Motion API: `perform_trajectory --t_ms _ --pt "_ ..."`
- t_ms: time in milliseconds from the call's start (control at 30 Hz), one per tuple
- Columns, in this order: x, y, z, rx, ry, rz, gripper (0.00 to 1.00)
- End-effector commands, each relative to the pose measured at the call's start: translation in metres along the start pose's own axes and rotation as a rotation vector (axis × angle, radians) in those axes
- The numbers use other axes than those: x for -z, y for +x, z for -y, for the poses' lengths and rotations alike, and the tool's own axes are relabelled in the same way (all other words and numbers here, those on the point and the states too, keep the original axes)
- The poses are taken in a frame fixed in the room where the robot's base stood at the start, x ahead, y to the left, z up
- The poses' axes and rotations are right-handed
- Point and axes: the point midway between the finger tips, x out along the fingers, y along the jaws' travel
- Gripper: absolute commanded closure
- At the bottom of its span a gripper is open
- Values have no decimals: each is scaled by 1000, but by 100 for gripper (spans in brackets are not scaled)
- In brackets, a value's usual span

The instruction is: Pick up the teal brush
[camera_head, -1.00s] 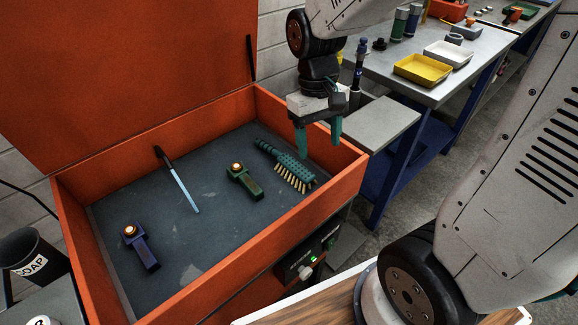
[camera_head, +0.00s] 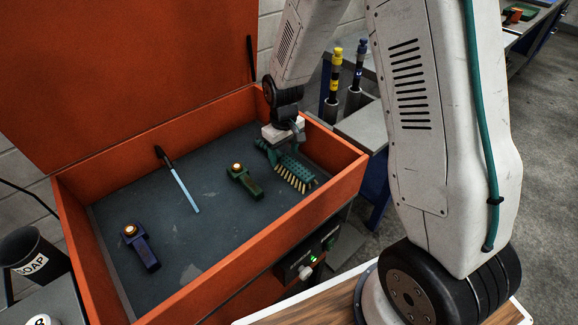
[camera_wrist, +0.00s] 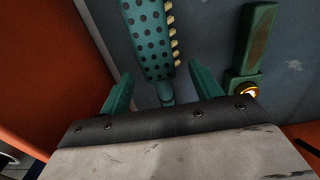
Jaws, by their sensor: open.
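My gripper (camera_head: 273,152) is down inside the box at the handle end of the brush and hides much of the handle. In the wrist view the dotted head of the brush (camera_wrist: 150,38) points away from me. Its narrow handle (camera_wrist: 167,92) runs between the two teal fingers of my gripper (camera_wrist: 161,88), which are apart, with a gap on each side of it.
A green tool (camera_head: 243,181) lies just left of the brush, close to a finger in the wrist view (camera_wrist: 249,50). A light blue stick (camera_head: 180,184) and a blue tool (camera_head: 141,248) lie further left. The orange box's walls (camera_head: 340,181) stand around them.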

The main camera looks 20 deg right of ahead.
Motion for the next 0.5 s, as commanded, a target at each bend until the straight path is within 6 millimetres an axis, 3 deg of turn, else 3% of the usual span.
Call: perform_trajectory --t_ms 200,467,500 --pt "-1 27 -1 1 1 2 36" --pt "-1 30 -2 0 2 1 36" --pt "-1 30 -2 0 2 1 45"
